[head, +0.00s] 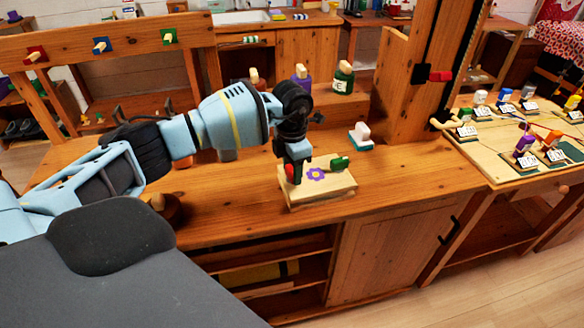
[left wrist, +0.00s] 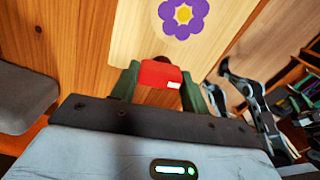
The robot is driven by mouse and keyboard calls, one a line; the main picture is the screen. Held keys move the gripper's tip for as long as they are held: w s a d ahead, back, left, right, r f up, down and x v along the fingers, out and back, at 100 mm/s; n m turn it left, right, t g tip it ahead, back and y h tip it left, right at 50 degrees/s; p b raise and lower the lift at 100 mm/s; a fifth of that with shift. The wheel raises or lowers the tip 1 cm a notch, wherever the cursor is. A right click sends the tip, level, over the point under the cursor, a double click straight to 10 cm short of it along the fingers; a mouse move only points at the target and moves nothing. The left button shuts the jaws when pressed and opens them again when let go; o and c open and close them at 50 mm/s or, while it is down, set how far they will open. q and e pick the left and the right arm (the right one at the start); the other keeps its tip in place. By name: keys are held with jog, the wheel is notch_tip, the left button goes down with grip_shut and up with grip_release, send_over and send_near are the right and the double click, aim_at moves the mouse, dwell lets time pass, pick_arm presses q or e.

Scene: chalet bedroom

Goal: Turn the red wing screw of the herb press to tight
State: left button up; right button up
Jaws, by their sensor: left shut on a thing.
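The herb press (head: 325,190) is a pale wooden block with a purple flower on top, lying on the workbench. The flowered board also fills the upper part of the left wrist view (left wrist: 135,30). The red wing screw (left wrist: 160,74) has a small white mark near one edge. In the head view it shows as a bit of red (head: 290,173) at the press's left end, mostly behind my gripper. My left gripper (head: 294,160) reaches down over it, shut on it with one finger on each side. A green wing screw (head: 340,163) stands at the press's right back. My right gripper is not in view.
A pink and white block on a green base (head: 361,135) stands behind the press. Capped bottles (head: 342,80) stand on a raised step farther back. A wooden post (head: 412,90) rises to the right. The bench (head: 400,175) is clear right of the press.

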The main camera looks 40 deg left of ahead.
pick_arm(q)
jog(key=shift+m, duration=0.8)
jog(key=o, duration=1)
jog(key=shift+r, duration=3.9)
